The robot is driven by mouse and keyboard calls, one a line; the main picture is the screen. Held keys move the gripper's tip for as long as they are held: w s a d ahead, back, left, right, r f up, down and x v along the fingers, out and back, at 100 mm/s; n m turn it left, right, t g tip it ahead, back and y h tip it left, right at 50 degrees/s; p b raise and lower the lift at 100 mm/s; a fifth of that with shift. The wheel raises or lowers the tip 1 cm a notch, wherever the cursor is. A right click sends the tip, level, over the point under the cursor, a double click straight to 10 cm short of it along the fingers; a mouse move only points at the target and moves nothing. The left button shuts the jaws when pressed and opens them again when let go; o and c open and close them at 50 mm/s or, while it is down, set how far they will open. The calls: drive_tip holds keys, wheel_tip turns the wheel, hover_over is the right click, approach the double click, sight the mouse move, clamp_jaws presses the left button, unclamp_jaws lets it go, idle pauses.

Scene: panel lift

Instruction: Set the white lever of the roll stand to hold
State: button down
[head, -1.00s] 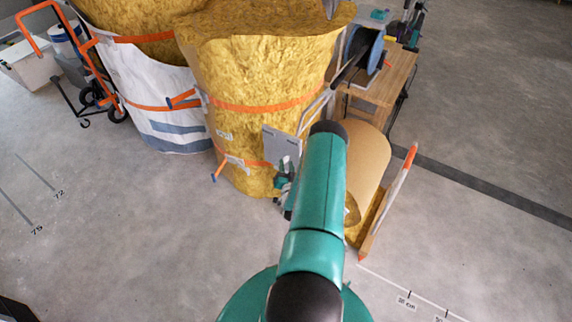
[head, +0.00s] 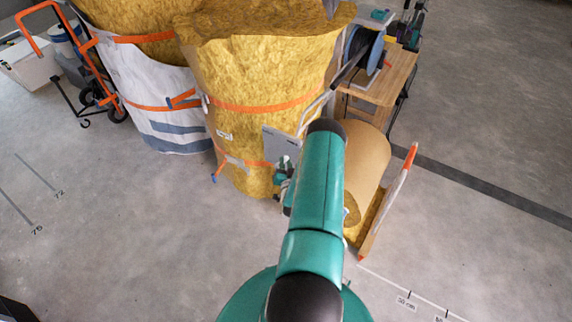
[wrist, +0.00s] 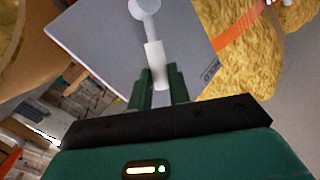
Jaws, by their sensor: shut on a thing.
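The white lever (wrist: 154,58) hangs from a round pivot at the top of the wrist view, in front of a grey plate (wrist: 125,45). My gripper (wrist: 157,80) is shut on the lever's lower end, with a green finger on each side of it. Lettering that seems to read HOLD stands on the plate's right edge, to the right of the lever. In the head view the grey plate (head: 280,146) stands against a yellow roll, and my green arm hides most of the stand. There my gripper (head: 284,170) shows only in part, just below the plate.
Tall yellow insulation rolls (head: 270,75) with orange straps stand behind the plate. A brown roll (head: 366,165) lies in a wooden frame to the right of my arm. A wooden bench (head: 385,85) stands behind it. The concrete floor in front is clear.

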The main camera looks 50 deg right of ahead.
drive_tip(key=w+n+g, duration=0.1)
drive_tip(key=w+r+n+g+y, duration=0.1)
drive_tip(key=w+n, duration=0.1)
drive_tip(key=w+r+n+g+y, duration=0.1)
drive_tip(key=w, duration=0.1)
drive_tip(key=shift+a+n+g, duration=0.3)
drive_tip(key=shift+g, duration=0.1)
drive_tip(key=shift+w+a+f+n+g, duration=0.1)
drive_tip(key=shift+w+f+n+g, duration=0.1)
drive_tip(key=shift+w+n+g, duration=0.8)
drive_tip(key=shift+w+f+n+g+y, duration=0.25)
drive_tip(key=shift+w+n+g+y, duration=0.05)
drive_tip(key=shift+w+g, duration=0.4)
drive_tip(key=c, duration=1.6)
unclamp_jaws()
drive_tip(key=shift+s, duration=0.1)
drive_tip(key=v, duration=1.3)
drive_tip(key=shift+s+a+r, duration=0.15)
drive_tip(key=shift+a+r, duration=0.1)
drive_tip(key=shift+a, duration=0.05)
